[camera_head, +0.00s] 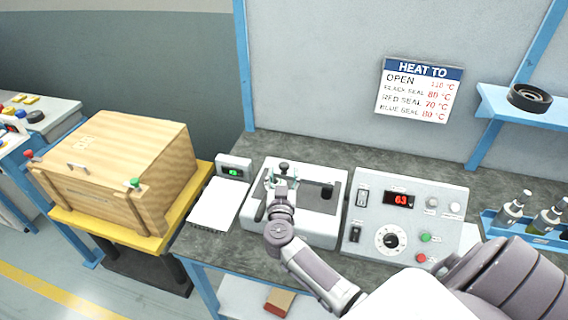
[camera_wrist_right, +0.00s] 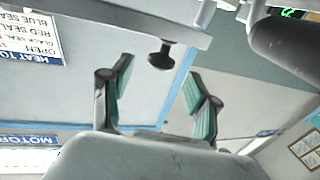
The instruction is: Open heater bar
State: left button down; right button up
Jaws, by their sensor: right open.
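The sealing machine (camera_head: 320,226) is a white unit on the bench, with a dark block (camera_head: 327,191) on its right side. Its grey bar (camera_wrist_right: 80,32) crosses the top of the right wrist view, and a black knob (camera_wrist_right: 160,55) sticks out from it. My right gripper (camera_head: 284,177) is over the left part of the machine and hides some of it. In the right wrist view my right gripper (camera_wrist_right: 158,88) is open, with nothing between its green pads. The knob sits just past the fingertips, apparently not touched. My left gripper is not in view.
A control box (camera_head: 378,220) reading 63 stands right of the machine. A wooden crate (camera_head: 165,185) is further left. A temperature sign (camera_head: 418,91) hangs behind; bottles (camera_head: 512,209) stand far right.

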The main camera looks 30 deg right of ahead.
aim_at(284, 168)
jog(key=shift+x, duration=2.2)
jog(key=shift+c, duration=0.2)
grip_shut()
